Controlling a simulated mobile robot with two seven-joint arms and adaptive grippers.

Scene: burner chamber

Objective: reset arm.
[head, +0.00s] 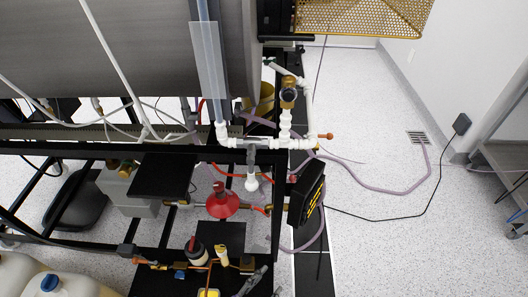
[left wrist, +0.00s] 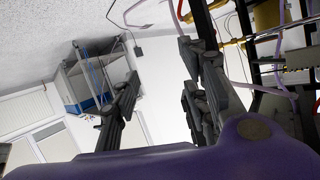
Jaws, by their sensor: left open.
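My left gripper (head: 257,283) shows only in part at the bottom edge of the head view, as grey finger pieces below the black frame. In the left wrist view my left gripper (left wrist: 160,82) has its dark fingers spread wide apart, with nothing between them. My purple wrist fills the bottom of that view. My right gripper is in neither view.
A black frame (head: 90,150) carries a large grey cylinder (head: 120,50), white pipes (head: 285,143) and a red funnel-like part (head: 222,204). A black box (head: 306,192) hangs at its right side. Hoses and a cable cross the open speckled floor (head: 400,260) to the right.

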